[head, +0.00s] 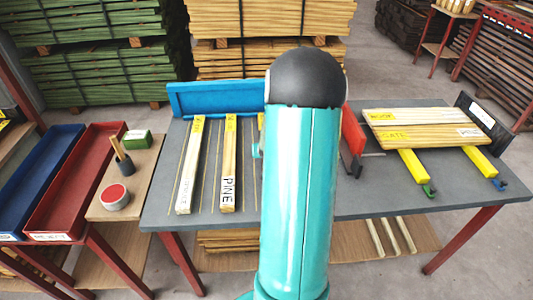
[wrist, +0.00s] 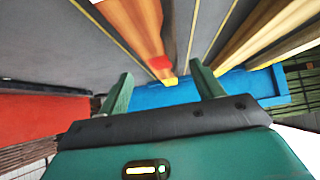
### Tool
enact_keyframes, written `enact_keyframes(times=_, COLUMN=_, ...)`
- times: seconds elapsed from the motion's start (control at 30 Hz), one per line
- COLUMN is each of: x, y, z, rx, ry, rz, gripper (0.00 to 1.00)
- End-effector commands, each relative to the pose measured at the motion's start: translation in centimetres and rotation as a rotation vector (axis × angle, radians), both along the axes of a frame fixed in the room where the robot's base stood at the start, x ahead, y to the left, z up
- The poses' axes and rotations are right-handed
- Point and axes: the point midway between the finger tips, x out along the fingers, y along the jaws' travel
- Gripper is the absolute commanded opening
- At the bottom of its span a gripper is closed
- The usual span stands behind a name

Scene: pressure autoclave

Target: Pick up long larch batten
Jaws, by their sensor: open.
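My gripper (wrist: 162,70) shows in the wrist view with its two green fingers apart and nothing between them. A brown wooden batten (wrist: 133,22) with a red mark and yellow end lies beyond the fingertips, toward the upper left. No readable label shows on it, so I cannot confirm that it is the larch one. Two more battens (wrist: 250,25) lie to its right. In the head view, a batten marked PINE (head: 229,165) and a paler batten (head: 190,165) lie on the grey table. My arm hides the gripper and the table part behind it.
A blue stop (head: 215,97) runs along the table's back edge; it is close to my fingers in the wrist view (wrist: 225,88). A red upright plate (head: 353,140) stands right of my arm. Boards (head: 425,128) rest on yellow supports further right. Trays stand left.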

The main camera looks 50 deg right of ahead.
Motion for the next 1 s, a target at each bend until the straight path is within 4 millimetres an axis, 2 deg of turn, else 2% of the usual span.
enact_keyframes(times=0.37, x=2.2, y=-2.3, z=-3.2, rx=0.003, ry=0.001, rz=0.000, gripper=0.66)
enact_keyframes(times=0.67, x=2.5, y=-2.6, z=-3.5, rx=0.001, ry=0.001, rz=0.000, gripper=0.66)
enact_keyframes(times=0.9, x=2.5, y=-2.6, z=-3.5, rx=0.001, ry=0.001, rz=0.000, gripper=0.21)
enact_keyframes(times=1.0, x=2.5, y=-2.7, z=-3.4, rx=-0.001, ry=-0.001, rz=0.000, gripper=0.06)
